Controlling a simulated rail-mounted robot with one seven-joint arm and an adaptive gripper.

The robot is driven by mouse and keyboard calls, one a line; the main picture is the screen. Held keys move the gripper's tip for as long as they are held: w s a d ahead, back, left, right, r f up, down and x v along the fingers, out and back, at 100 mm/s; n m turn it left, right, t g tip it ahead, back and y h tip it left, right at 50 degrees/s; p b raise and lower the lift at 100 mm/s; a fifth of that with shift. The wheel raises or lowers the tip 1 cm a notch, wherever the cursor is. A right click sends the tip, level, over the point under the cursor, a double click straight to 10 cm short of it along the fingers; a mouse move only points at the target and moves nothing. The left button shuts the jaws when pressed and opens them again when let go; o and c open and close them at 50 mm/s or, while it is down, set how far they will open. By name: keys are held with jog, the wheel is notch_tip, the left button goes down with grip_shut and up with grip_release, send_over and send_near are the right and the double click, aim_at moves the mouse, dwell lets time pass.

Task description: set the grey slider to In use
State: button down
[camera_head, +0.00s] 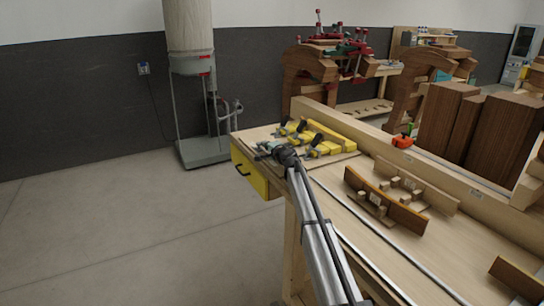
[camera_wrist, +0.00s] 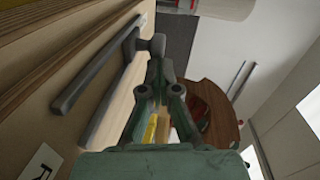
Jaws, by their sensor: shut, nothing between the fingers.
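My gripper (camera_head: 284,154) is over the near left end of the workbench, beside the yellow clamps. In the wrist view my green gripper (camera_wrist: 160,66) has its fingers together and holds nothing. A long dark grey bar (camera_wrist: 92,72) lies on the pale wood left of the fingers. A wider grey piece with a rounded end (camera_wrist: 156,45) reaches up to the fingertips; I cannot tell whether they touch. Which of these is the grey slider is unclear. A white label (camera_wrist: 41,162) is cut off at the lower left, and no "In use" mark is readable. My arm covers part of the bench in the head view.
Yellow clamps (camera_head: 318,138) lie just beyond my gripper. A yellow drawer (camera_head: 250,173) is at the bench end. The floor at left is clear.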

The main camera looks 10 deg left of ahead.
jog(key=shift+x, duration=0.9)
jog(key=shift+w+a, duration=0.15)
jog(key=shift+r, duration=0.2)
jog(key=d, duration=0.1)
jog(key=d+b, duration=0.2)
jog(key=d, duration=0.1)
jog(key=shift+s+r, duration=0.15)
jog(key=shift+s, duration=0.2)
jog(key=b+v, duration=0.2)
jog(key=v, duration=0.8)
jog(key=shift+d+r, duration=0.1)
jog(key=shift+r, duration=0.05)
jog(key=shift+s, duration=0.1)
